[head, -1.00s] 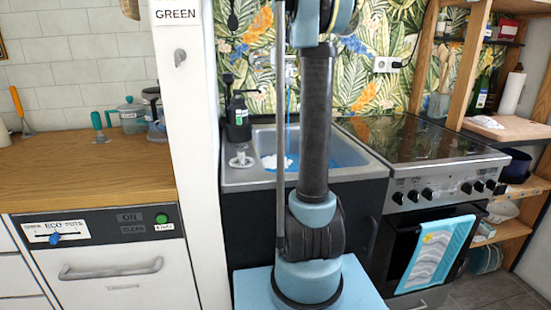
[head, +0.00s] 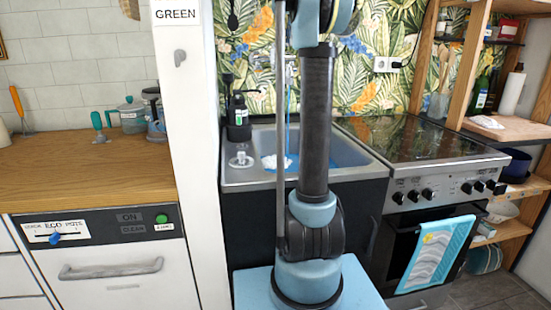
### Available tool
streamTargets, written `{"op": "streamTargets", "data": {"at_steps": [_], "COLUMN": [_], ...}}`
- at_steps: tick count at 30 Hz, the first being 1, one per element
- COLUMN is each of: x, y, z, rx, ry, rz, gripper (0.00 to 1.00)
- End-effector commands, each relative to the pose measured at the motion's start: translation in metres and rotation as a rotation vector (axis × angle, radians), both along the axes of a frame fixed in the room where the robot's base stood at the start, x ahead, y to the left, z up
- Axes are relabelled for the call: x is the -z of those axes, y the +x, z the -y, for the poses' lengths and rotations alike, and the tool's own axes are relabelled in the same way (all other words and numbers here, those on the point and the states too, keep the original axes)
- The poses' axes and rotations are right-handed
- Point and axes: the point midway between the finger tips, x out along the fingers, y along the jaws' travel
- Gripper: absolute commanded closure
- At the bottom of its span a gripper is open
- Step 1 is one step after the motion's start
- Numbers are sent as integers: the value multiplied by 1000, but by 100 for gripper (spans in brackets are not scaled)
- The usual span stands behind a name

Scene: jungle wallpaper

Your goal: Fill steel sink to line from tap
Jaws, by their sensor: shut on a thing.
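The steel sink (head: 238,178) is in the middle of the head view, set in a dark cabinet and partly hidden behind my arm. Blue water (head: 345,152) shows in its basin to the right of my arm. A thin blue stream (head: 288,108) falls from the tap (head: 291,68) into the basin, with white froth (head: 274,162) where it lands. The tap is partly covered by my arm. I cannot make out a fill line or judge the water level against one. My gripper is not in view.
A black soap bottle (head: 238,118) and a steel plug-like piece (head: 241,158) stand on the sink's left rim. A white post (head: 185,150) rises on the left, beside a wooden counter (head: 80,170). A stove (head: 430,150) adjoins the sink on the right, with wooden shelves beyond.

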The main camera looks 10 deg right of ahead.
Motion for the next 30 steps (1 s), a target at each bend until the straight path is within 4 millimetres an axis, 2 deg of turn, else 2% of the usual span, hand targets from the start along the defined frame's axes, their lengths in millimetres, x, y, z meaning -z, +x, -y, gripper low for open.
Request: {"op": "streamTargets", "data": {"at_steps": [8,21,30], "x": [0,0,0], "y": [0,3,3], "z": [-6,-39,-42], "rx": [39,317,351], "ry": [1,1,1], "rz": [0,2,1], "gripper": [100,100,100]}}
